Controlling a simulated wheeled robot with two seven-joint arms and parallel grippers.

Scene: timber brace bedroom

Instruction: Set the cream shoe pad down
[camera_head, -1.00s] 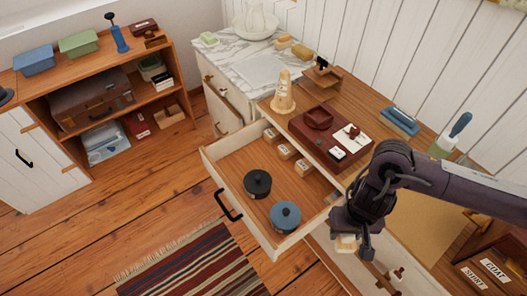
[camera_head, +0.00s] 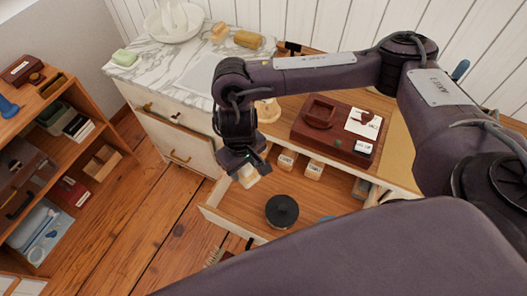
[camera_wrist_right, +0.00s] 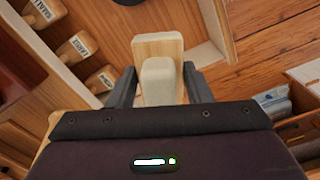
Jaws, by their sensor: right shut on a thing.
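The cream shoe pad (camera_head: 248,178) is a small pale block, and in the right wrist view it shows as a rounded cream piece (camera_wrist_right: 158,82) on a light wooden backing. My right gripper (camera_head: 246,168) is shut on it, with one finger on each side in the right wrist view (camera_wrist_right: 158,90). The gripper holds the pad over the left end of the open drawer (camera_head: 246,204). Whether the pad touches the drawer floor cannot be told. My left gripper is not in view.
In the drawer are a round black tin (camera_head: 282,211), a mostly hidden blue tin (camera_head: 325,219) and labelled wooden blocks (camera_head: 314,169). A dark red tray (camera_head: 340,125) stands on the desk above. My arm hides part of the drawer. Shelves (camera_head: 105,190) stand at the left.

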